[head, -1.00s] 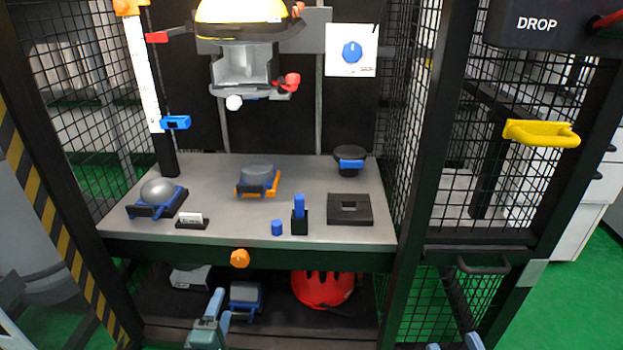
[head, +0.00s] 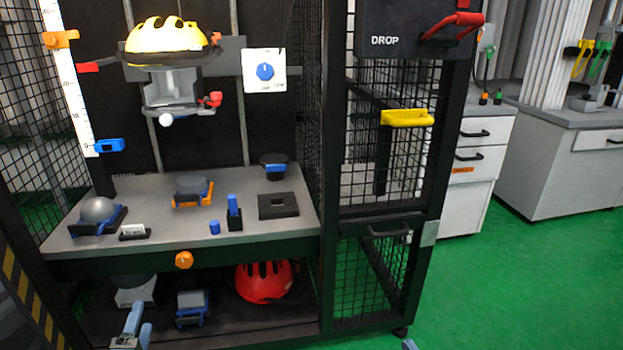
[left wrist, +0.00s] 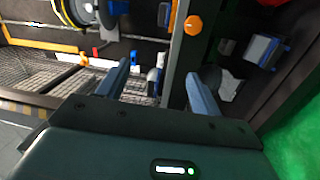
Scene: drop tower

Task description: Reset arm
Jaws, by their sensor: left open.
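The drop tower's carriage (head: 172,92) carries a yellow helmet (head: 165,42) high above the grey bench (head: 130,180). A black box marked DROP (head: 385,40) with a red lever (head: 452,27) is at the upper right. I cannot tell which part is the arm named in the task. My left gripper (head: 133,325) is low in front of the lower shelf, open and empty; its fingers also show apart in the left wrist view (left wrist: 165,75). Only a blue tip of my right gripper (head: 409,344) shows at the bottom edge.
A yellow handle (head: 407,118) sits on the mesh cage at right. A blue dial (head: 265,71) is on a white plate. A red helmet (head: 263,282) lies on the lower shelf. Green floor (head: 500,290) is clear at right, before white drawers (head: 478,180).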

